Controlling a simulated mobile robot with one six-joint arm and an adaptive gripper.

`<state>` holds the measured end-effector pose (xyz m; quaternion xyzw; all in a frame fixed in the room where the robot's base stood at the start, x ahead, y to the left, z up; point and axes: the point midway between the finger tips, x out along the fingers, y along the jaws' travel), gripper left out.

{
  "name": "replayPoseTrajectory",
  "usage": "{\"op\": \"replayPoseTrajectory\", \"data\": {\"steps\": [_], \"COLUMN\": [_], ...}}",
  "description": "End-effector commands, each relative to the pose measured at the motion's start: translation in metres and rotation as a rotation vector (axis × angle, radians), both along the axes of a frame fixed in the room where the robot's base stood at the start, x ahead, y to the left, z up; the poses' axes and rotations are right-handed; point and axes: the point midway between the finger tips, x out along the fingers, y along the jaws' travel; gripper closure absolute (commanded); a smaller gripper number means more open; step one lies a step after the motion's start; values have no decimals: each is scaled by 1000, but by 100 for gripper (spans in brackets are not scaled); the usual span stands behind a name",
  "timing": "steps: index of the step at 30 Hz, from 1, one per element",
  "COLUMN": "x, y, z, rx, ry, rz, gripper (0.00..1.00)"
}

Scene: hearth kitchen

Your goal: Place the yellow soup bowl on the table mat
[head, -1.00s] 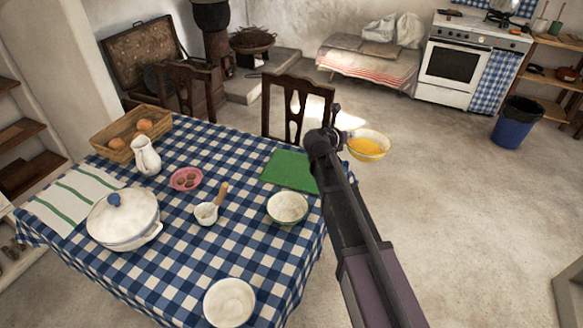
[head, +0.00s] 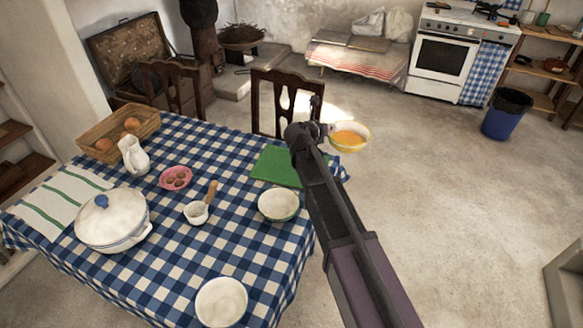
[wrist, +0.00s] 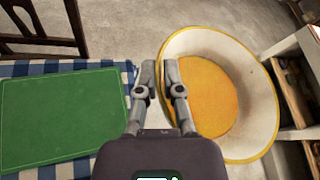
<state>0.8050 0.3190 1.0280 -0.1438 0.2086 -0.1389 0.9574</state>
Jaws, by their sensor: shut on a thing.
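The yellow soup bowl (head: 349,137) is white inside with a yellow rim and holds orange-yellow soup. In the wrist view, my gripper (wrist: 164,68) is shut on the near left wall of the bowl (wrist: 264,150). The bowl looks roughly level and is held beside the table's right edge. The green table mat (head: 274,166) lies flat near the table's right edge. In the wrist view the mat (wrist: 60,118) is left of the gripper. In the head view my arm hides the mat's right end and most of my gripper.
A green-rimmed bowl (head: 278,205) stands just in front of the mat, and a white bowl (head: 221,301) at the near edge. A small white pot (head: 196,212) and a pink dish (head: 175,178) stand left. A wooden chair (head: 287,100) is behind the mat.

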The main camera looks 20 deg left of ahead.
Motion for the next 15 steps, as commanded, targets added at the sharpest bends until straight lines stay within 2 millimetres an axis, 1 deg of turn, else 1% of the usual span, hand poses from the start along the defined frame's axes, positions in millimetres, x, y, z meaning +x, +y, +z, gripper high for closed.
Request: {"op": "replayPoseTrajectory", "data": {"steps": [1, 5, 8, 14, 15], "x": [2, 7, 10, 15, 15], "y": [7, 29, 53, 110, 122], "z": [-5, -17, -28, -53, -58], "rx": [-2, -3, -3, -3, -3], "ry": [-1, -6, -9, -20, -22], "rz": [10, 43, 77, 160, 178], "gripper": [100, 100, 100, 100, 100]}}
